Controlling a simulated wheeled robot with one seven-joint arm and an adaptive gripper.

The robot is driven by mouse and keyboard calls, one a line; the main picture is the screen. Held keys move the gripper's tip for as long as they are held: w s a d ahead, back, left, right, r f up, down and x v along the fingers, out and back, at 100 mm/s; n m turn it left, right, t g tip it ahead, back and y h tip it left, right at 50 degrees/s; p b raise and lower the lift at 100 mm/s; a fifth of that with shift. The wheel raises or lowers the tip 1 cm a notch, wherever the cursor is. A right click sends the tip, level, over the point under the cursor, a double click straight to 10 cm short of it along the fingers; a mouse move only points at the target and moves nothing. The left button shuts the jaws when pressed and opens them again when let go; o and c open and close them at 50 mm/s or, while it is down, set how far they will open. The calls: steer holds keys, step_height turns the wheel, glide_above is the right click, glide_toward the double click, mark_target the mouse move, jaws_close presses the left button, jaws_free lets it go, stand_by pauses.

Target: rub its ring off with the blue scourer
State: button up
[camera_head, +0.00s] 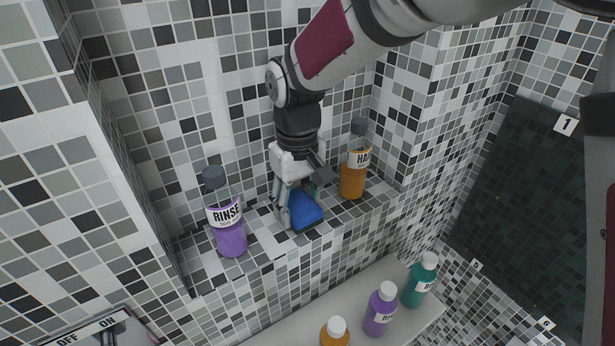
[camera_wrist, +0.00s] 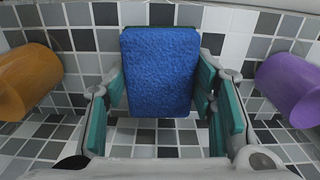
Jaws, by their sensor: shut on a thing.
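The blue scourer (camera_head: 304,209) is on the tiled ledge, between a purple bottle and an orange bottle. My gripper (camera_head: 297,206) reaches down to it from above and is shut on it. In the wrist view the scourer (camera_wrist: 160,72) fills the space between the two teal-padded fingers of my gripper (camera_wrist: 162,100). It looks upright there, with its textured blue face toward the camera. I cannot tell whether it touches the ledge. No sink basin and no ring show clearly in either view.
The purple RINSE bottle (camera_head: 229,230) stands left of my gripper, the orange bottle (camera_head: 353,178) close on its right. Below, a pale shelf (camera_head: 283,326) holds an orange, a purple (camera_head: 380,311) and a teal bottle (camera_head: 419,283). A dark panel (camera_head: 525,190) is at right. An OFF/ON plate (camera_head: 92,331) is lower left.

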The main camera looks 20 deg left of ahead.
steer(key=shift+w+a+f, duration=0.1)
steer(key=shift+a+f, duration=0.05)
steer(key=shift+f, duration=0.45)
steer(key=shift+r, duration=0.2)
steer(key=shift+c, duration=0.6)
steer(key=shift+f, duration=0.15)
steer(key=shift+a, duration=0.1)
steer(key=shift+a, duration=0.2)
steer(key=shift+d, duration=0.35)
